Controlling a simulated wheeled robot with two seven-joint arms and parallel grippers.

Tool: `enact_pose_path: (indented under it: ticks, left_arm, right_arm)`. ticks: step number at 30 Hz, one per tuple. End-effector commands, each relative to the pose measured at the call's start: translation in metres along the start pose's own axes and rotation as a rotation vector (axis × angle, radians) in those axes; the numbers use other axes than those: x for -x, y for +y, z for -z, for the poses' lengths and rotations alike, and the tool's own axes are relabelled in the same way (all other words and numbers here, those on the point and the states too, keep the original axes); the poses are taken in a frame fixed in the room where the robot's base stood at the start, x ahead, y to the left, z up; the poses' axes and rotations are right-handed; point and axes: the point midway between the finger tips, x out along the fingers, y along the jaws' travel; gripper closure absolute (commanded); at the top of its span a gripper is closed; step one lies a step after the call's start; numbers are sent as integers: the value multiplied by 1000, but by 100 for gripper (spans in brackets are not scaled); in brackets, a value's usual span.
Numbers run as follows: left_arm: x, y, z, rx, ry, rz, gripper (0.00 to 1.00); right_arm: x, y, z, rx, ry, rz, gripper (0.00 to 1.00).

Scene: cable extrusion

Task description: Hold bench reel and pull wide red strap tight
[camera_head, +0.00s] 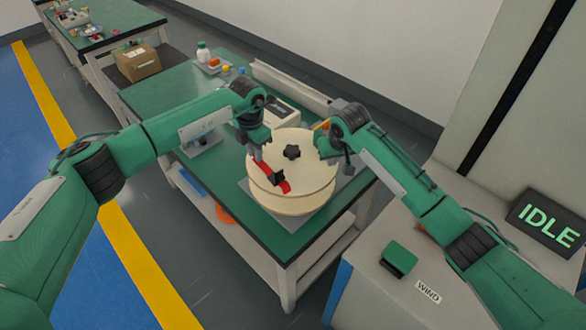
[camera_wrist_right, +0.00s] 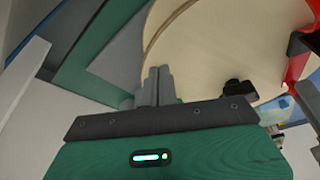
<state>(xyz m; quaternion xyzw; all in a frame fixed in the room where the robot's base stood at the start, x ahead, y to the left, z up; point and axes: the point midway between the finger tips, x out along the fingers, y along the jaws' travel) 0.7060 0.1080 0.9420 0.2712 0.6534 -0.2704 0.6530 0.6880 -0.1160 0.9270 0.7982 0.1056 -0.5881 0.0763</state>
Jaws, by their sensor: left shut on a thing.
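The bench reel (camera_head: 318,192) is a pale round drum with a black star knob (camera_head: 292,152) on top. It sits on the green bench, and its flange fills the upper right wrist view (camera_wrist_right: 215,55). The wide red strap (camera_head: 286,187) shows at the reel's left side, and a red piece shows at the right of the wrist view (camera_wrist_right: 298,60). My left gripper (camera_head: 276,177) is shut on the red strap over the reel. My right gripper (camera_wrist_right: 158,85) has its fingers close together at the reel's rim. Whether the rim is between them is unclear.
A grey cabinet at the right carries a sign reading IDLE (camera_head: 548,221), a green block (camera_head: 398,259) and a WIND label (camera_head: 428,292).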

Motion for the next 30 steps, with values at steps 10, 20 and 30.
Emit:
enact_pose_path:
  ticks: [10, 20, 30]
  left_arm:
    - [-2, 2, 2, 3, 6, -1, 60]
    - [-1, 0, -2, 1, 2, 0, 60]
    - [-1, -1, -12, 1, 2, 0, 60]
  right_arm:
    - [-3, -1, -3, 1, -6, 1, 100]
    - [-2, 0, -2, 0, -5, 0, 100]
    - [-2, 0, -2, 0, -4, -1, 100]
